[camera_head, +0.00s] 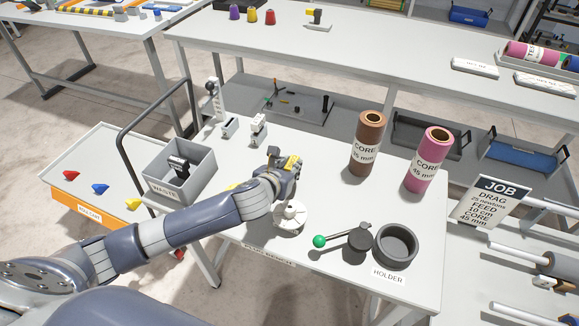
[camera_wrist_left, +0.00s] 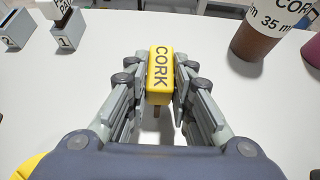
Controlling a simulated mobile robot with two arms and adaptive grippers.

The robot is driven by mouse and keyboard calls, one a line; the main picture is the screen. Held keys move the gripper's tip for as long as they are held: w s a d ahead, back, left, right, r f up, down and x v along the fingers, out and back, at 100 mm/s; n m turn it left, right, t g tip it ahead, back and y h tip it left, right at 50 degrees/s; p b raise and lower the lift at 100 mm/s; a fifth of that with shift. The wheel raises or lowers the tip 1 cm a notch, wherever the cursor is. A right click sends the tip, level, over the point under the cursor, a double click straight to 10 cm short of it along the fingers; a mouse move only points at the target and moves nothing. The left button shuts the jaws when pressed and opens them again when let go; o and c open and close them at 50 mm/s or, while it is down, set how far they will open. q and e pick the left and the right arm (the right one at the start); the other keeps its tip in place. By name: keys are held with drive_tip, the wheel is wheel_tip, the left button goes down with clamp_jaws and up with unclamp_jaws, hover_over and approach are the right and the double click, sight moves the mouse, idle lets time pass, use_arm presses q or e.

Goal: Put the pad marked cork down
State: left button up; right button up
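The pad marked cork (camera_wrist_left: 160,72) is a yellow block with dark lettering and a brown part below it. My left gripper (camera_wrist_left: 160,88) has its two fingers against the pad's sides, and the pad appears to be above the white table. In the head view my left gripper (camera_head: 284,172) is over the middle of the table, with yellow showing at its fingers. Two grey stands, marked 1 (camera_wrist_left: 68,34) and 2 (camera_wrist_left: 14,30), are at the upper left of the wrist view. A light-topped pad stands in stand 1. My right gripper is not in view.
A grey waste bin (camera_head: 207,176) stands left of the gripper. Brown (camera_head: 368,143) and pink (camera_head: 427,160) core rolls stand at the right. A white spool-like part (camera_head: 291,217), a green-knobbed lever (camera_head: 319,241) and a round holder (camera_head: 396,244) are at the front. Clear table lies between.

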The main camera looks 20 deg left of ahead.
use_arm(q)
drive_tip(key=o, duration=0.3)
drive_tip(key=shift+r, duration=0.1)
drive_tip(key=shift+s+r, duration=0.15)
drive_tip(key=v, duration=1.1)
drive_tip(key=shift+s+r, duration=0.15)
drive_tip(key=shift+s, duration=0.15)
